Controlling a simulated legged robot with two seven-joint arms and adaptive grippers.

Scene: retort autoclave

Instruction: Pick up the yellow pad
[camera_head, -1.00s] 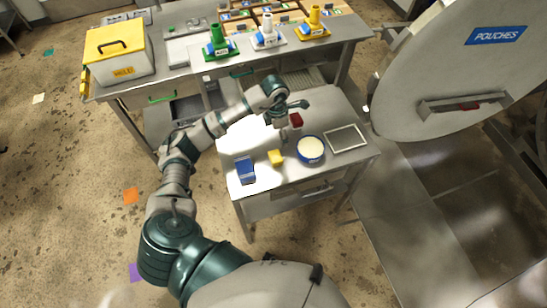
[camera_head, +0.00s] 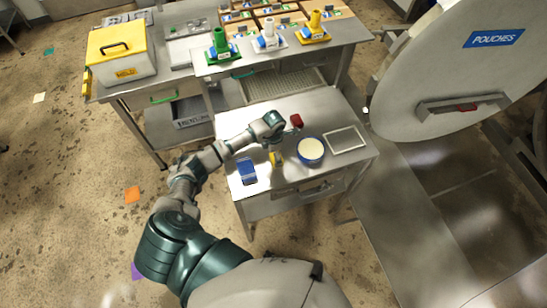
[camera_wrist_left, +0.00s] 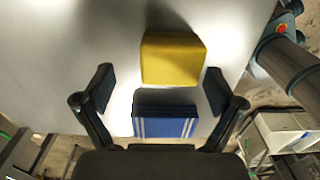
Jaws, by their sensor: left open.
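The yellow pad (camera_wrist_left: 172,58) lies on the steel table, just ahead of my left gripper (camera_wrist_left: 160,88) in the left wrist view. The gripper is open with its two fingers spread to either side, and nothing is held. In the head view the yellow pad (camera_head: 276,158) is partly hidden by my left gripper (camera_head: 275,150), which is over it. I cannot tell the exact height of the gripper above the pad. My right gripper is not in view.
A blue striped block (camera_wrist_left: 165,122) sits close to the pad in the wrist view. On the table are a blue item (camera_head: 247,171), a blue bowl with pale contents (camera_head: 311,149), a red block (camera_head: 296,120) and a wire-framed tray (camera_head: 363,133). A large round door (camera_head: 450,75) stands at right.

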